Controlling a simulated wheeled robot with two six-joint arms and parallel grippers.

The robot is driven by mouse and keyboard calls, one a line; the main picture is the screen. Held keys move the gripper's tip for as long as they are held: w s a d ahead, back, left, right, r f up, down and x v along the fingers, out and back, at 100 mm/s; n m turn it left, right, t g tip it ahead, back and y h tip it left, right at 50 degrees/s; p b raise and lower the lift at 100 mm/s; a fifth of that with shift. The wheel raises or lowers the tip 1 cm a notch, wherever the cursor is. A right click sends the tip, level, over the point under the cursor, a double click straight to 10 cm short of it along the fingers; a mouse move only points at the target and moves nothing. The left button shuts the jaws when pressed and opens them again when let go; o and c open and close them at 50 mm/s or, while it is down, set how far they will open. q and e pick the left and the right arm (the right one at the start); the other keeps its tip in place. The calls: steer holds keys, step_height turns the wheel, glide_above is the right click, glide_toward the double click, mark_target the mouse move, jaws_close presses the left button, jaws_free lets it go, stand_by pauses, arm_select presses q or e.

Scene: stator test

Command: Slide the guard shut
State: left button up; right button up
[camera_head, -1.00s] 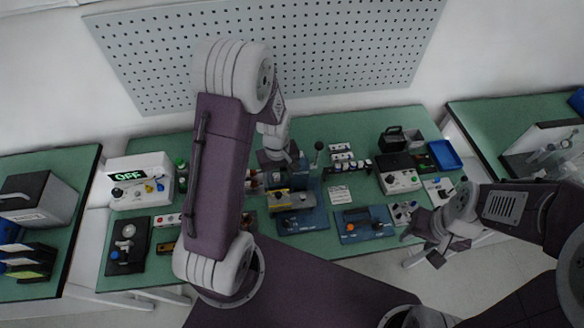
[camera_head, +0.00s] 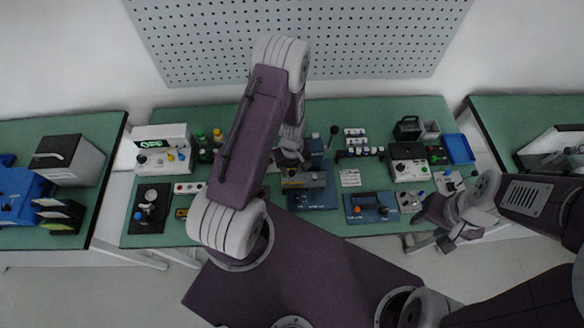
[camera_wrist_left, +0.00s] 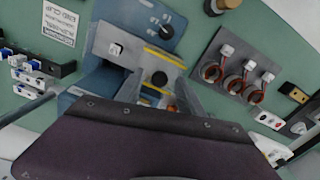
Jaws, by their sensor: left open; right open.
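The blue fixture (camera_head: 316,200) lies at the middle of the bench, with a grey block edged in yellow on it. In the left wrist view the blue base (camera_wrist_left: 70,103) carries a grey part with yellow stripes (camera_wrist_left: 165,57), perhaps the guard; I cannot tell how far it is slid. My left gripper (camera_head: 291,157) is open, just behind the grey block in the head view, partly hidden by my arm. I cannot tell whether it touches anything. My right gripper (camera_head: 434,222) is open and empty by the bench's front right edge.
A white box with a display (camera_head: 163,150) and a black-based device (camera_head: 149,209) stand on the left. A second blue plate (camera_head: 371,208), a control box (camera_head: 409,162) and a blue tray (camera_head: 459,149) are to the right. A pegboard stands behind.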

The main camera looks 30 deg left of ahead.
arm_select(q)
steer(key=shift+w+f, duration=0.1)
jaws_close()
steer(key=shift+a, duration=0.1)
stand_by(1.2)
